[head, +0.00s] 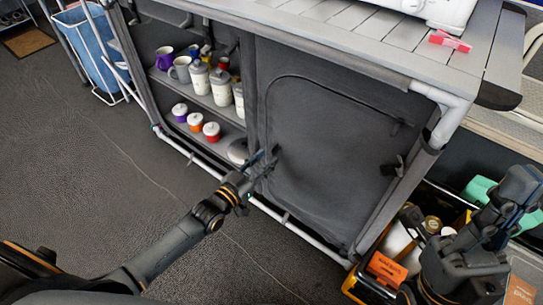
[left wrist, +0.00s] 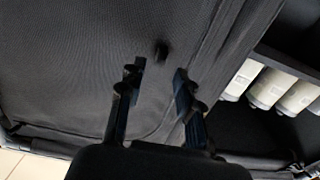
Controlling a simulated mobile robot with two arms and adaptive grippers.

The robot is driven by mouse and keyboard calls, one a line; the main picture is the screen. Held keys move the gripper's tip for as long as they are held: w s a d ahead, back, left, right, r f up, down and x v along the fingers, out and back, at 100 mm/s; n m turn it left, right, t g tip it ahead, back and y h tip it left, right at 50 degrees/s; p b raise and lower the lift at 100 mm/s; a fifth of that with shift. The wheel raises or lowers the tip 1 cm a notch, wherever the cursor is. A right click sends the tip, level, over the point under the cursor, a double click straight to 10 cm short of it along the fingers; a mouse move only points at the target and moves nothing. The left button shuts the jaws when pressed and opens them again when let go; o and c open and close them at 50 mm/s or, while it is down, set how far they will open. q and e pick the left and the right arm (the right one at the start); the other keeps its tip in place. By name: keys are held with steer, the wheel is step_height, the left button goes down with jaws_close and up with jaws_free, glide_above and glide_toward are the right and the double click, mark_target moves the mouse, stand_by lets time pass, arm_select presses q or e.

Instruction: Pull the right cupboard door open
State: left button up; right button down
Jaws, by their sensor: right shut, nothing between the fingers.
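The right cupboard door (head: 330,150) is a dark grey fabric panel and looks closed. The head view shows a small dark tab (head: 393,167) near its right side. My left gripper (head: 268,164) is at the door's left edge, beside the open compartment. In the left wrist view my left gripper (left wrist: 160,85) is open, its two fingers apart in front of the panel (left wrist: 70,75). A small dark knob (left wrist: 161,49) shows just beyond the fingertips; contact cannot be told. My right gripper (head: 415,290) is low at the right, away from the door, shut and empty.
The left compartment's shelves (head: 225,108) hold several cups and jars. A grey slatted top (head: 350,30) covers the cupboard. A crate (head: 365,290) with bottles stands right of it. A blue bin (head: 85,45) stands at the back left. The floor (head: 80,170) in front is clear.

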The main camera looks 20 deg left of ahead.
mark_target(272, 153)
arm_select(q)
steer(key=shift+b+x, duration=0.4)
steer(key=shift+x, duration=1.45)
jaws_close()
